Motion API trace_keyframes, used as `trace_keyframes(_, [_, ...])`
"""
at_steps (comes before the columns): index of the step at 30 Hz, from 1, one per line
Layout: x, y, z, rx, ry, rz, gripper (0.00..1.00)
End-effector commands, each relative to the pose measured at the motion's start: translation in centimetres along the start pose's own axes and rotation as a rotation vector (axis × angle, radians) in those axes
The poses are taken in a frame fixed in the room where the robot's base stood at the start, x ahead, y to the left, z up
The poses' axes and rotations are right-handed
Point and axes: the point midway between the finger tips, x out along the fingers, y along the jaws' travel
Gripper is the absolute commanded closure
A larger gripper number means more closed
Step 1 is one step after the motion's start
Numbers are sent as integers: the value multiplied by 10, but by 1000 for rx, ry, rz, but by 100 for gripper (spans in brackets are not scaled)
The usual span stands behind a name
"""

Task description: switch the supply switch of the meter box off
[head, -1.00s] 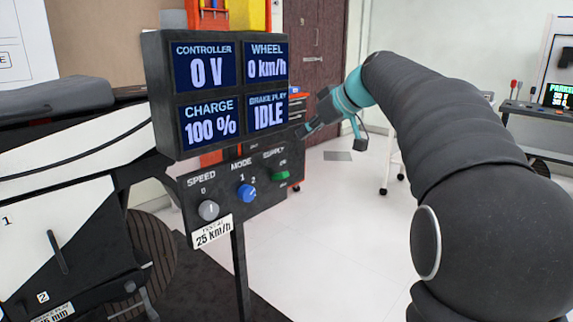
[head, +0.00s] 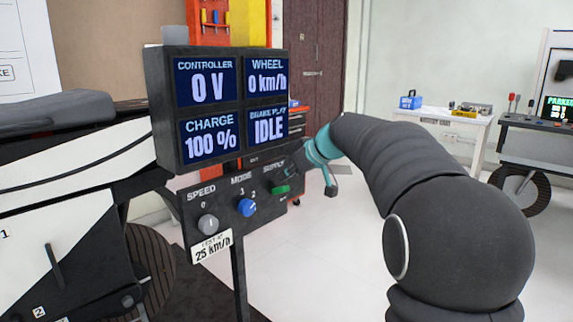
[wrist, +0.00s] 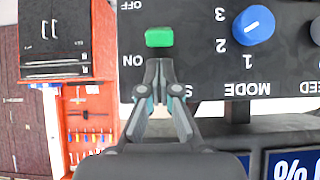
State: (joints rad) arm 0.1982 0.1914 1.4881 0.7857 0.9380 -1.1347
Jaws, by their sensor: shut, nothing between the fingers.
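The meter box (head: 167,95) stands on a post, with a control panel (head: 222,222) below its displays. The green supply switch (head: 281,189) is at the right end of this panel. In the wrist view, which is upside down, the switch (wrist: 159,37) shows between the OFF and ON labels; which way it is set I cannot tell. My gripper (wrist: 158,64) is shut and empty, its tips close to the switch on the ON-label side, with a small gap in the picture. In the head view my gripper (head: 290,170) is at the panel's upper right.
The blue mode knob (head: 247,207) and grey speed knob (head: 208,224) sit left of the switch in the head view. The displays overhang above the panel and read 0 V and IDLE. A red tool cart (head: 299,120) stands behind.

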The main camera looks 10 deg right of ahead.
Motion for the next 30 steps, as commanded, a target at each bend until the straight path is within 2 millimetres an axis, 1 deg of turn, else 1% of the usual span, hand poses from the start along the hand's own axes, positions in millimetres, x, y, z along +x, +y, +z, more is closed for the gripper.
trace_keyframes(1, [1, 0, 4, 1, -1, 0, 100])
trace_keyframes(4, [2, 0, 8, 1, 1, -1, 100])
trace_keyframes(17, [2, 0, 10, 0, 1, 0, 100])
trace_keyframes(30, [2, 2, 18, 1, 0, 2, 100])
